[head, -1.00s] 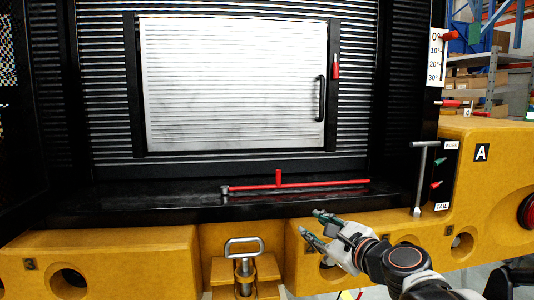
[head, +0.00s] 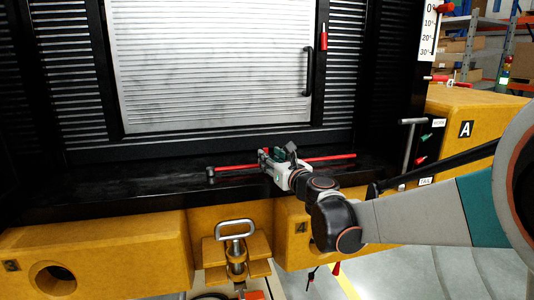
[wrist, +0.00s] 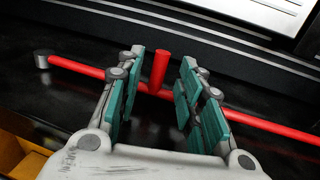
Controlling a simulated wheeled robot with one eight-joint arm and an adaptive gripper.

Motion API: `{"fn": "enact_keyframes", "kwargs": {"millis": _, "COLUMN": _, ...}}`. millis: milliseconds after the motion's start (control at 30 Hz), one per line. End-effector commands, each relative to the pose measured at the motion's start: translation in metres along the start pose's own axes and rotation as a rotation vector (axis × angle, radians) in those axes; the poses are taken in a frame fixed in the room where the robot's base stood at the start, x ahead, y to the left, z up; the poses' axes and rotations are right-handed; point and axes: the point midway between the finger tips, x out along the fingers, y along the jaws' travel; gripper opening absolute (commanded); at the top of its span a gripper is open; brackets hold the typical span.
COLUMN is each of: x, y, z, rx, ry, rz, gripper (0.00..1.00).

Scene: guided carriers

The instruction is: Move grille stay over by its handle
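The grille stay is a red rod (head: 236,168) lying along the black ledge, with a grey pivot end (head: 211,173) at its left. Its handle is a short red post standing up from the rod (wrist: 160,70) in the wrist view. My gripper (head: 275,155) is over the ledge at the rod. In the wrist view my gripper (wrist: 161,72) is open, its teal pads on either side of the handle, with a gap showing at each side. In the head view my gripper hides most of the handle and part of the rod.
A pale slatted grille panel (head: 215,65) with a black pull handle (head: 307,72) stands behind the ledge. A red pin (head: 324,37) hangs beside it. A grey T-handle (head: 408,150) stands at the right, and a metal loop handle (head: 236,229) is below the ledge.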

Motion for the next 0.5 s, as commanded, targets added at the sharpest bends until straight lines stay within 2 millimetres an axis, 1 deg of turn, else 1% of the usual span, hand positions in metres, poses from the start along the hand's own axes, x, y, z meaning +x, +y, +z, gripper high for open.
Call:
{"fn": "enact_keyframes", "kwargs": {"millis": 33, "x": 0.009, "y": 0.001, "z": 0.001, "rx": 0.0, "ry": 0.0, "rz": 0.001, "gripper": 0.34}}
{"fn": "enact_keyframes", "kwargs": {"millis": 100, "x": 0.02, "y": 0.001, "z": 0.001, "rx": 0.0, "ry": 0.0, "rz": 0.001, "gripper": 0.34}}
{"fn": "enact_keyframes", "kwargs": {"millis": 200, "x": 0.031, "y": 0.001, "z": 0.0, "rx": -0.001, "ry": 0.0, "rz": 0.001, "gripper": 0.34}}
{"fn": "enact_keyframes", "kwargs": {"millis": 333, "x": 0.04, "y": 0.0, "z": 0.0, "rx": -0.001, "ry": 0.0, "rz": 0.001, "gripper": 0.34}}
{"fn": "enact_keyframes", "kwargs": {"millis": 500, "x": 0.043, "y": 0.0, "z": 0.0, "rx": -0.001, "ry": 0.0, "rz": 0.0, "gripper": 0.34}}
